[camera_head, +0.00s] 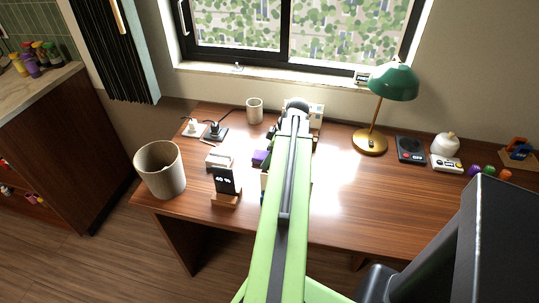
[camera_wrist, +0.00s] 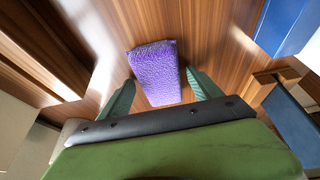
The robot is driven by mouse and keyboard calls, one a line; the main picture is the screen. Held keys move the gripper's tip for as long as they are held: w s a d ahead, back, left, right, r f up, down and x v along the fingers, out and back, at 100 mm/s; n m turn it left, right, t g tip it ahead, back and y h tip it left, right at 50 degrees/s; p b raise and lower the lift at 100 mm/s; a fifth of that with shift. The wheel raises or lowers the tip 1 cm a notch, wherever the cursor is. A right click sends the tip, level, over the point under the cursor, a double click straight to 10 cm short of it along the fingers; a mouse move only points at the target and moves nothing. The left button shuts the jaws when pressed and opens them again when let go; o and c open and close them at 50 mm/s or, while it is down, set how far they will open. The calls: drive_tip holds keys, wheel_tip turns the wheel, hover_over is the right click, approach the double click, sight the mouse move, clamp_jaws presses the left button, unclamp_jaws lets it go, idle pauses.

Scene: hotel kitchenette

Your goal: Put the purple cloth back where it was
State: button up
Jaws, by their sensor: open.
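The purple cloth (camera_wrist: 155,72) is a folded, fuzzy block lying on the wooden desk. In the wrist view it sits just ahead of and partly between the two green fingertips of my gripper (camera_wrist: 160,92). The fingers are spread apart and the gripper is open, with nothing clamped. In the head view only a small part of the cloth (camera_head: 260,158) shows to the left of my arm. My arm hides the rest of it and most of my gripper there.
A digital display (camera_head: 227,180) on a wooden stand, a bin (camera_head: 160,169) and a white cup (camera_head: 254,110) stand left of my arm. A green lamp (camera_head: 392,83) stands to the right. The desk (camera_head: 337,190) is clear between my arm and the lamp.

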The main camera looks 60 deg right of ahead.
drive_tip(key=p+v, duration=1.1)
drive_tip(key=v, duration=0.1)
drive_tip(key=shift+r, duration=0.25)
